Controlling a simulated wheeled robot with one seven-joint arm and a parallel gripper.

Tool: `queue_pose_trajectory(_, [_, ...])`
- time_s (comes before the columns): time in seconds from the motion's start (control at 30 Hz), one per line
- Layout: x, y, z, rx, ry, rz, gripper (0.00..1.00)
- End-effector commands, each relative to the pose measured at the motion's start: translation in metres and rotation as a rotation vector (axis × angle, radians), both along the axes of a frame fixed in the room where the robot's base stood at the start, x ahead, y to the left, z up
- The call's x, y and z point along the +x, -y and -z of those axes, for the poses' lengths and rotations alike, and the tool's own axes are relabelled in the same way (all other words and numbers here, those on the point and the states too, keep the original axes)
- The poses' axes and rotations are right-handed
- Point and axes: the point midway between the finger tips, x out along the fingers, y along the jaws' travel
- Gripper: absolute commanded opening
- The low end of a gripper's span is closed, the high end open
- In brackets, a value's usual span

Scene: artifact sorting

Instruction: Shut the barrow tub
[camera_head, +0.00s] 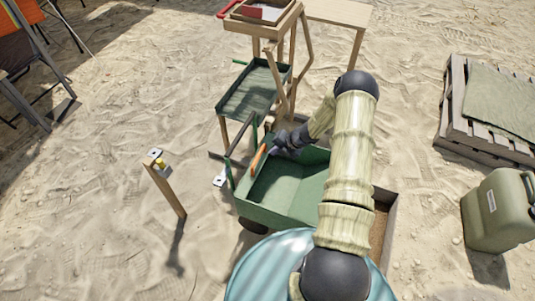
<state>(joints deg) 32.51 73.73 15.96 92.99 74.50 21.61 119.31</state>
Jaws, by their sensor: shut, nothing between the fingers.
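The green barrow tub (277,193) stands on the sand in the middle of the view, open at the top and with a bare floor. A dark wheel shows under its front left corner. My gripper (273,151) is shut and empty at the tub's back left, close to an orange bar (259,159) along the tub's upper left edge. I cannot tell whether it touches the bar. My arm covers the tub's right side.
A wooden stand with a green tray (252,91) rises behind the tub. A wooden post (168,188) stands at left. A blue round top (262,268) is in front. A pallet (490,139) and green jerrycan (497,211) are at right. Sand at left is mostly free.

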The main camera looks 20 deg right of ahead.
Motion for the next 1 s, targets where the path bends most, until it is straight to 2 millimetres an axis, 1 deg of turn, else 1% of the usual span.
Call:
queue_pose_trajectory(0.03, [-0.003, 0.003, -0.011, 0.0, 0.002, -0.002, 0.0])
queue_pose_trajectory(0.1, [-0.007, 0.006, -0.021, 0.0, 0.002, -0.007, 0.0])
queue_pose_trajectory(0.27, [-0.013, 0.012, -0.035, -0.001, 0.001, -0.01, 0.0])
queue_pose_trajectory(0.4, [-0.015, 0.013, -0.038, 0.001, 0.001, -0.01, 0.0])
queue_pose_trajectory(0.87, [-0.015, 0.015, -0.038, -0.001, 0.003, -0.01, 0.0])
queue_pose_trajectory(0.93, [-0.015, 0.013, -0.041, -0.013, 0.011, -0.035, 0.0])
queue_pose_trajectory(1.0, [-0.017, 0.009, -0.05, -0.045, 0.034, -0.101, 0.0])
